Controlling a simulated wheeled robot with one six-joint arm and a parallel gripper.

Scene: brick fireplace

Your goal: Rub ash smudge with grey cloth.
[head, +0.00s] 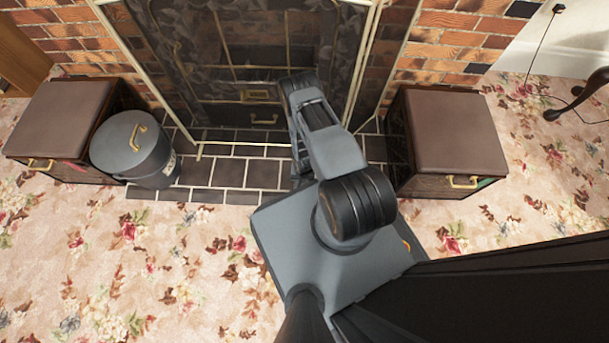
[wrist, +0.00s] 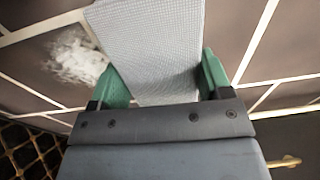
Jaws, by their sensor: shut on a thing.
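The grey cloth (wrist: 150,30) is light grey with a fine weave and shows in the wrist view. My gripper (wrist: 164,76), with green fingers, is shut on it, one finger at each side. The ash smudge (wrist: 75,57) is a whitish, streaky patch on a dark hearth tile, left of the cloth and the left finger. The cloth appears beside the smudge, not over it. I cannot tell if the cloth touches the tiles. In the head view my arm hides the gripper, cloth and smudge.
The tiled hearth (head: 233,172) lies before the fireplace, with its brass-edged screen (head: 265,60). A lidded grey bucket (head: 133,150) and a brown box (head: 62,118) stand left. Another brown box (head: 455,130) stands right, close to my arm. Floral carpet (head: 130,270) is open at front left.

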